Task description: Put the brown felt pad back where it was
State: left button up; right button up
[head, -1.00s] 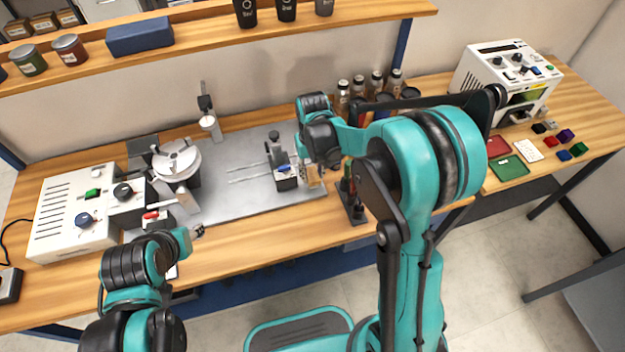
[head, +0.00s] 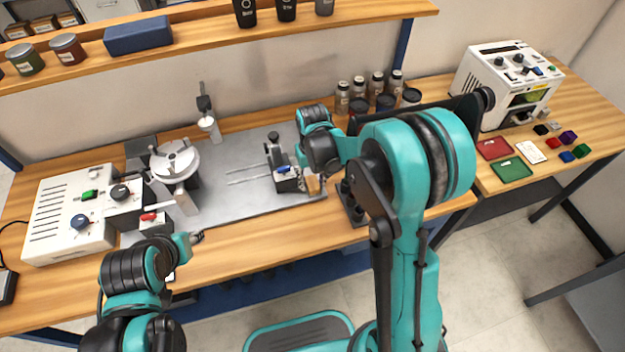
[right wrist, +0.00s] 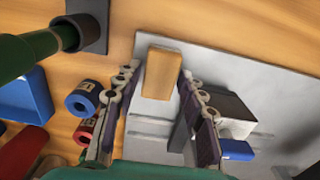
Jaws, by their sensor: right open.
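The brown felt pad (right wrist: 163,74) is a small tan block in the right wrist view. It lies at the edge of the grey metal plate (right wrist: 225,70). In the head view the pad (head: 313,185) is at the plate's right end, beside a small dark fixture with a blue part (head: 287,178). My right gripper (right wrist: 158,84) is open, with one finger on each side of the pad in the picture; whether they touch it I cannot tell. In the head view my right wrist hides most of its fingers. My left gripper (head: 196,238) is low over the bench's front; its jaws are too small to read.
A dark stand (head: 353,205) with coloured tools is close to the right of the pad. Several bottles (head: 360,90) stand behind. A white control box (head: 70,215) and round chuck (head: 177,162) are at left. The plate's middle is mostly clear.

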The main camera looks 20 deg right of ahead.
aim_at(312, 182)
notch_tip(312, 182, up, 11)
jog(key=p, duration=0.4)
jog(key=s+d+r+t, duration=0.1)
jog(key=s+r+t, duration=0.2)
jog(key=s, duration=0.5)
jog(key=s+d+r+t, duration=0.1)
jog(key=s+r+t, duration=0.3)
jog(key=s, duration=0.5)
jog(key=shift+d+r, duration=0.35)
jog(key=shift+d, duration=0.05)
